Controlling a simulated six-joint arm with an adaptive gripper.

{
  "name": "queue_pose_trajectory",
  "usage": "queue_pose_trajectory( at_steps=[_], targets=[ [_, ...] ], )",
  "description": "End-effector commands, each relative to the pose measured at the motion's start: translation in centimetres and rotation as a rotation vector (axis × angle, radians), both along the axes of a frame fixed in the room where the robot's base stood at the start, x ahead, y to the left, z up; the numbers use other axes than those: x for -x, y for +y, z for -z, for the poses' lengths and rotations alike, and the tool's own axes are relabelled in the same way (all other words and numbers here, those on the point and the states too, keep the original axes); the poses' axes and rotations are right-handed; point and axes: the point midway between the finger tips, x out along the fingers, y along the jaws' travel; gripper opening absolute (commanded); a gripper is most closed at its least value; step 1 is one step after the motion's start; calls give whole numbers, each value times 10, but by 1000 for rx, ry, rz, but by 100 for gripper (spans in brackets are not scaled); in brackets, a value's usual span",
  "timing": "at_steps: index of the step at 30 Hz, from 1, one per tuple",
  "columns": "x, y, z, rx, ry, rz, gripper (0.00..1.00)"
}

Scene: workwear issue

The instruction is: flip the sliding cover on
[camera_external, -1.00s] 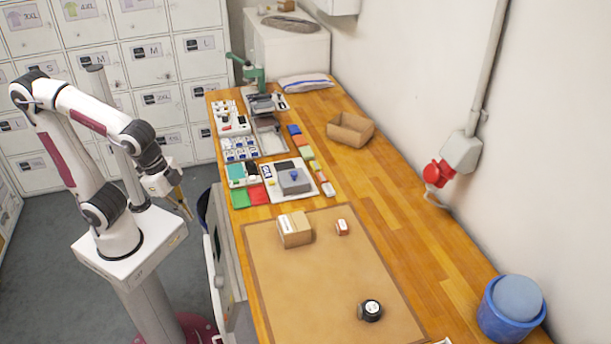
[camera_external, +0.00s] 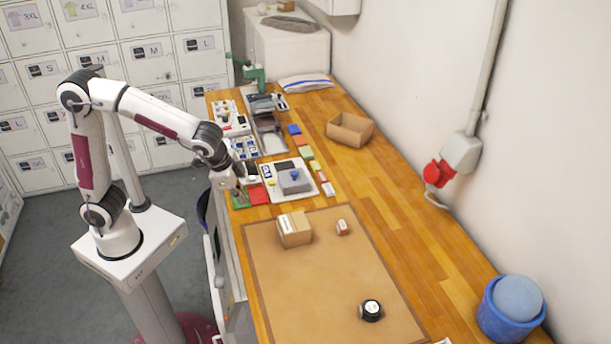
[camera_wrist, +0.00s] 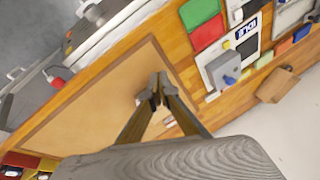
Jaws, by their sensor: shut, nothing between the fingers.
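A grey block with a blue knob (camera_external: 294,180) sits on a white panel (camera_external: 272,194) with a small dark label, on the wooden bench. The block also shows in the wrist view (camera_wrist: 215,72), at the upper right. It may be the sliding cover; I cannot tell for sure, nor read its position. My gripper (camera_external: 244,198) is near the bench's left edge, to the left of the panel, above the green and red pads. In the wrist view my gripper (camera_wrist: 154,94) has its fingertips together, empty, with the brown mat behind them.
A green pad (camera_wrist: 199,11) and a red pad (camera_wrist: 207,32) lie beside the panel. A cardboard box (camera_external: 296,230), a small red-and-white box (camera_external: 343,227) and a black roll (camera_external: 370,310) are on the brown mat (camera_external: 300,290). An open carton (camera_external: 350,130) stands farther back.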

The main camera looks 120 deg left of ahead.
Motion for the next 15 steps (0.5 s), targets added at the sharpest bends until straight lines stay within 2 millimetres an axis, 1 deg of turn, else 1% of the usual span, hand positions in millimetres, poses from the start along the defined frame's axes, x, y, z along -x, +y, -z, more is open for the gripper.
queue_pose_trajectory(
  at_steps=[1,9,15],
  targets=[
    [-4,10,3,-9,6,-14,0],
    [-27,63,9,-79,16,-94,0],
    [-47,105,6,-152,0,-155,0]
  ],
)
